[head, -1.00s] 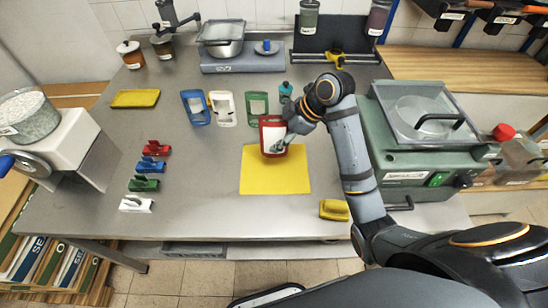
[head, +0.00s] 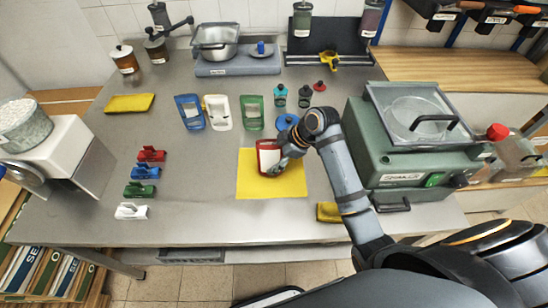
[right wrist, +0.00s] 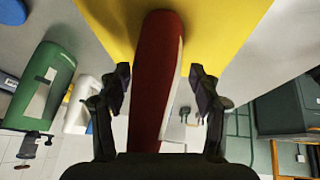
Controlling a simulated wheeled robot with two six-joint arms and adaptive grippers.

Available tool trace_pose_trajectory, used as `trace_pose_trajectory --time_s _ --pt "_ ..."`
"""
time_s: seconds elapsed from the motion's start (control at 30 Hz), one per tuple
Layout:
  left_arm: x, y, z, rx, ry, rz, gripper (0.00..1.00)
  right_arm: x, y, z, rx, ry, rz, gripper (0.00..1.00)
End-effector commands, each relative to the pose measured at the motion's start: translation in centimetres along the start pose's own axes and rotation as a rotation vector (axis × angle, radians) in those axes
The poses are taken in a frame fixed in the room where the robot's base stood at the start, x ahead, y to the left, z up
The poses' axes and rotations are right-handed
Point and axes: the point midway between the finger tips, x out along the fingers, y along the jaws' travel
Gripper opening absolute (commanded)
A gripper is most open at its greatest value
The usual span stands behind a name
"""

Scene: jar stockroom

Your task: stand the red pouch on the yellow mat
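The red pouch (head: 268,157) is upright over the far middle part of the yellow mat (head: 250,186), its lower end at the mat surface. In the right wrist view the pouch (right wrist: 158,75) runs between the two fingers, its far end against the yellow mat (right wrist: 225,30). My right gripper (head: 283,163) is around the pouch from the right side. In the right wrist view its fingers (right wrist: 160,88) stand apart, with a narrow gap showing on each side of the pouch. My left gripper is not in view.
Blue (head: 190,112), white (head: 218,112) and green (head: 251,113) pouches stand behind the mat. Small bottles (head: 280,96) and a blue disc (head: 287,121) are to the right. Coloured clips (head: 145,172) lie left. A green machine (head: 410,150) stands right.

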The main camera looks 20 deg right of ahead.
Motion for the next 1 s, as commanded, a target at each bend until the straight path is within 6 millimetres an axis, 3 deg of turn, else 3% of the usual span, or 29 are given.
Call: trace_pose_trajectory --time_s 0.37,0.47,0.8,1.0 --pt "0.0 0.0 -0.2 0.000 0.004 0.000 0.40 -0.5 0.1 0.0 -0.001 -0.001 0.003 0.70" --pt "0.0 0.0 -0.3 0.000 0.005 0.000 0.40 -2.1 0.2 0.1 -0.003 -0.003 0.006 0.70" --pt "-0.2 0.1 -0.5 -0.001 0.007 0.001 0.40 -10.0 0.2 0.1 -0.003 -0.006 0.005 0.70" --pt "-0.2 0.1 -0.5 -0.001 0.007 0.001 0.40 -11.9 0.1 0.0 -0.001 -0.001 0.002 0.70"
